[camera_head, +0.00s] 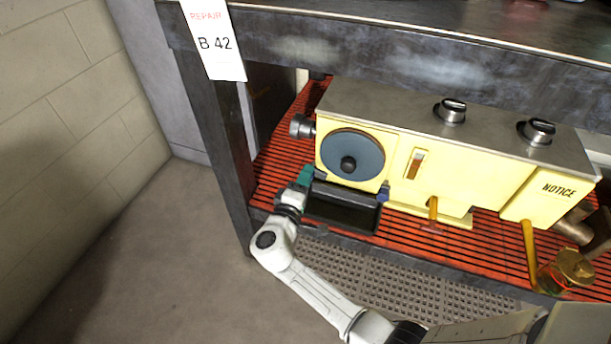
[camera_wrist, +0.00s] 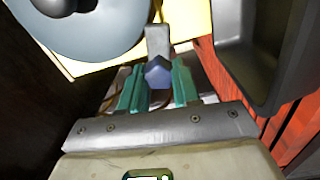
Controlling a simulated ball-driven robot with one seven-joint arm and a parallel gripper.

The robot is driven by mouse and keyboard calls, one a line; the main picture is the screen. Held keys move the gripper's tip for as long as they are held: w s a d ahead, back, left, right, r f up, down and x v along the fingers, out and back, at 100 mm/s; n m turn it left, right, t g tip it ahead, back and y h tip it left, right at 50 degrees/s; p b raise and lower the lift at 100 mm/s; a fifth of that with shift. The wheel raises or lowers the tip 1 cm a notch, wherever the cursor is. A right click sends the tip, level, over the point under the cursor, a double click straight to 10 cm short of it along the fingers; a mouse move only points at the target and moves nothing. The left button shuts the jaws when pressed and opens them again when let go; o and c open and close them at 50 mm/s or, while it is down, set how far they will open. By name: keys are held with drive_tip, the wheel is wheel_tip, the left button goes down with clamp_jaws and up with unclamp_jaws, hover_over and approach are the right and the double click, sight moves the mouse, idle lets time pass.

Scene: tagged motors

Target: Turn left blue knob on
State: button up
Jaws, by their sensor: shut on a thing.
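The yellow machine (camera_head: 400,155) with a round blue-grey disc (camera_head: 352,155) stands on the lower shelf. My gripper (camera_head: 305,176) has teal fingers and is at the machine's lower left corner, below the disc. In the wrist view the left blue knob (camera_wrist: 158,73) sits between the fingertips of my gripper (camera_wrist: 158,88), which is shut on it. A grey bar (camera_wrist: 157,40) rises above the knob. In the head view my gripper hides most of this knob. A second blue knob (camera_head: 384,193) is at the disc's lower right.
A dark open tray (camera_head: 345,222) is just right of my gripper; its wall also shows in the wrist view (camera_wrist: 240,75). The shelf has red slats (camera_head: 275,165). A dark table leg (camera_head: 222,150) stands to the left. Open floor (camera_head: 170,250) lies at the left.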

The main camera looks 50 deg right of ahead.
drive_tip(key=n+p, duration=0.1)
drive_tip(key=n, duration=0.3)
drive_tip(key=shift+n+p, duration=0.4)
drive_tip(key=n+p, duration=0.1)
drive_tip(key=n, duration=0.3)
drive_tip(key=shift+f+p, duration=0.1)
drive_tip(key=shift+p, duration=0.25)
drive_tip(key=shift+n, duration=0.3)
drive_tip(key=o, duration=1.1)
drive_tip(key=shift+c, duration=0.2)
drive_tip(key=shift+a, duration=0.15)
drive_tip(key=p+v, duration=0.2)
drive_tip(key=v, duration=0.8)
drive_tip(key=shift+s+a, duration=0.2)
drive_tip(key=shift+a, duration=0.05)
